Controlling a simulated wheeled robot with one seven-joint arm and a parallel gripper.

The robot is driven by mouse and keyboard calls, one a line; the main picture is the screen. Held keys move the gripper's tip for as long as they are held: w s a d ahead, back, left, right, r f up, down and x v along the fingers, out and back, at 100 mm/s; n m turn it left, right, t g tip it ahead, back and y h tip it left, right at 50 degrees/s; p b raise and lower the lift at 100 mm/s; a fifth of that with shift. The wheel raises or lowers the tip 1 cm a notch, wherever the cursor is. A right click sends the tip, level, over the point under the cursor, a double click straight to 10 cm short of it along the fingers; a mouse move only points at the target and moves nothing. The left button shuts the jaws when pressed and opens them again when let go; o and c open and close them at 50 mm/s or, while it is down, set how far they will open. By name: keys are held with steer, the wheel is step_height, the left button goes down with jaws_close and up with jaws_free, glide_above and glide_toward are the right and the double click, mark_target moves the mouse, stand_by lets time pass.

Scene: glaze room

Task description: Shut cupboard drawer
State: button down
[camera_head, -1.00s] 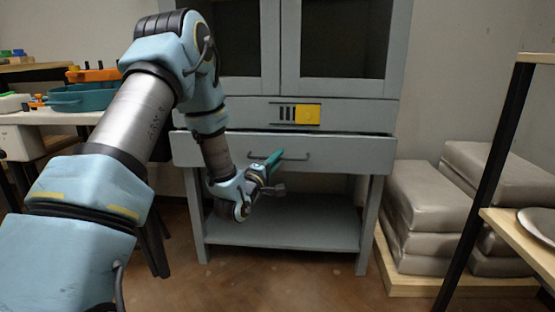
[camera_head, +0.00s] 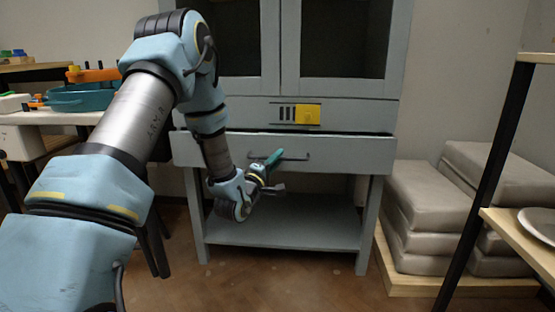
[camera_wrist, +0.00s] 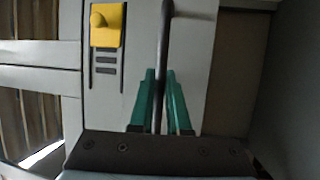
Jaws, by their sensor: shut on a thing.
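The cupboard (camera_head: 350,112) is grey-blue, with two dark-paned doors above and an open shelf below. Its drawer (camera_head: 345,153) is in the middle and its front stands out a little from the cupboard body. A dark bar handle (camera_head: 296,159) runs across the drawer front. My gripper (camera_head: 275,157) is at the handle's left part, with green fingers. In the wrist view the handle (camera_wrist: 166,40) passes between the two green fingers of my gripper (camera_wrist: 159,90), which are shut on it. The drawer's inside is hidden.
A yellow plate with a knob (camera_head: 307,114) sits on the panel above the drawer. Grey wrapped blocks (camera_head: 430,205) are stacked on a pallet at right, beside a shelf rack (camera_head: 500,150). A table with a teal tray (camera_head: 80,97) stands at left.

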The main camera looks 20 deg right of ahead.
steer(key=shift+w+d, duration=0.35)
steer(key=shift+w, duration=0.3)
steer(key=shift+w+d, duration=0.35)
steer(key=shift+w, duration=0.35)
steer(key=shift+w+d, duration=0.35)
steer(key=shift+w, duration=0.3)
steer(key=c, duration=0.9)
jaws_free()
steer(key=p+v, duration=0.2)
steer(key=v, duration=0.8)
steer(key=shift+s+a, duration=0.2)
steer(key=shift+a, duration=0.1)
